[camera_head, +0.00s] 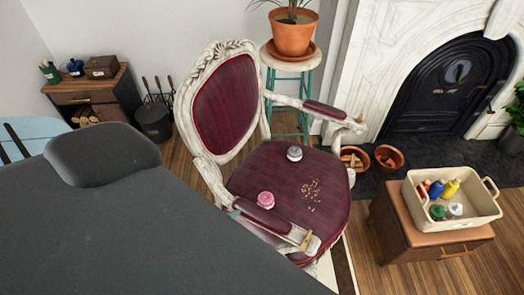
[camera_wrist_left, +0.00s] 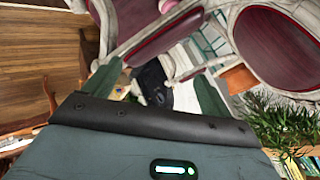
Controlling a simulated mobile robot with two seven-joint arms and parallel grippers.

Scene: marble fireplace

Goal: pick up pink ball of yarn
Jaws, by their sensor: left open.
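A small pink ball of yarn (camera_head: 266,199) shows at the near armrest of the burgundy chair (camera_head: 277,172); I cannot tell whether it rests on the armrest pad or on the seat just behind it. In the left wrist view a small pinkish thing (camera_wrist_left: 167,5) at the top edge may be the same ball. My left arm fills the lower left of the head view and hides its gripper almost wholly. In the left wrist view my left gripper (camera_wrist_left: 157,88) is open, its two green fingers wide apart, with nothing held between them. My right gripper is not in view.
A grey ball (camera_head: 294,153) and scattered crumbs (camera_head: 311,194) lie on the seat. The chair's carved armrests stand up around it. A cream basket (camera_head: 419,206) of bottles stands on a wooden cabinet (camera_head: 388,222) at right. A potted plant (camera_head: 294,36) stands on a stool behind.

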